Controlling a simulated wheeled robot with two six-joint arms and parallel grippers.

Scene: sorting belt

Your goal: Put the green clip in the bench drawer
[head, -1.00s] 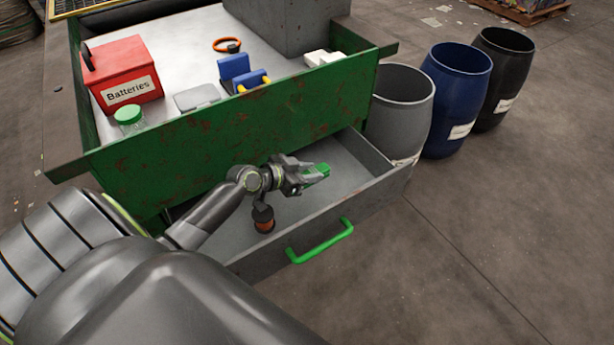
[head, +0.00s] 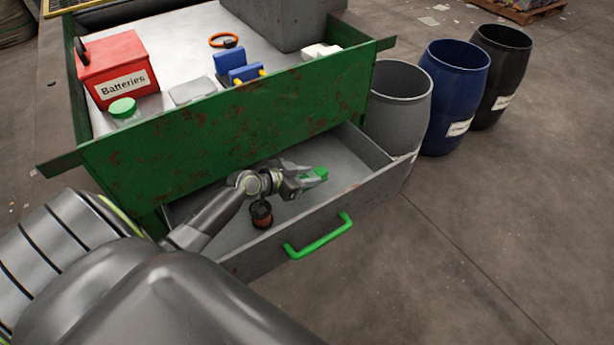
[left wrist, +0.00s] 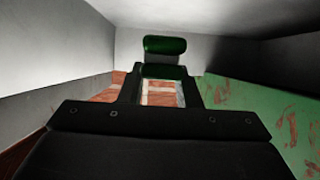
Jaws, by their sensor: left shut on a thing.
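The green clip (head: 318,174) is between the fingertips of my left gripper (head: 308,179), which is shut on it. Gripper and clip are over the inside of the open grey bench drawer (head: 352,195), below its rim as far as I can tell. In the left wrist view the clip (left wrist: 165,45) shows dark green beyond the fingers (left wrist: 162,75), with grey drawer walls around it. I cannot tell whether the clip touches the drawer floor. The drawer has a green handle (head: 320,236). My right gripper is not in view.
The green bench front (head: 230,130) rises behind the drawer. On the bench are a red Batteries box (head: 118,70), a green-lidded jar (head: 124,110), blue clamp-like things (head: 240,68) and an orange ring (head: 223,40). A grey barrel (head: 398,105), blue barrel (head: 455,95) and black barrel (head: 500,75) stand right.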

